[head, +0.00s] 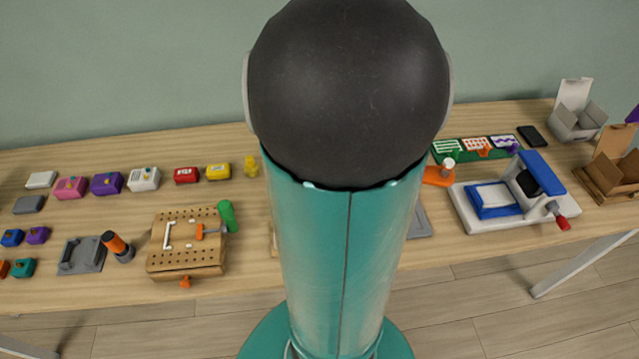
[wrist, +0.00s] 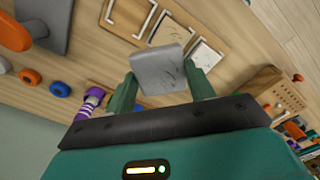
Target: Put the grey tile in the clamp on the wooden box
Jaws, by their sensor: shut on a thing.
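My gripper (wrist: 162,84) is shut on a grey tile (wrist: 158,66), a thin light square with faint dark marks, held between its two green fingers. In the wrist view the tile is in front of a wooden tray with pale framed slots (wrist: 208,50); I cannot tell the gap. In the head view my arm hides gripper and tile. The wooden box (head: 187,262) with a holed top stands left of my arm, with a white bracket, an orange piece and a green handle (head: 227,215). I cannot tell which part is the clamp. A holed wooden box also shows in the wrist view (wrist: 266,80), at the right.
Small coloured boxes stand along the back left. A grey tray (head: 82,256) and an orange-topped tool (head: 116,246) stand left of the wooden box. A white-and-blue machine (head: 512,205) and open cartons (head: 578,122) stand at the right.

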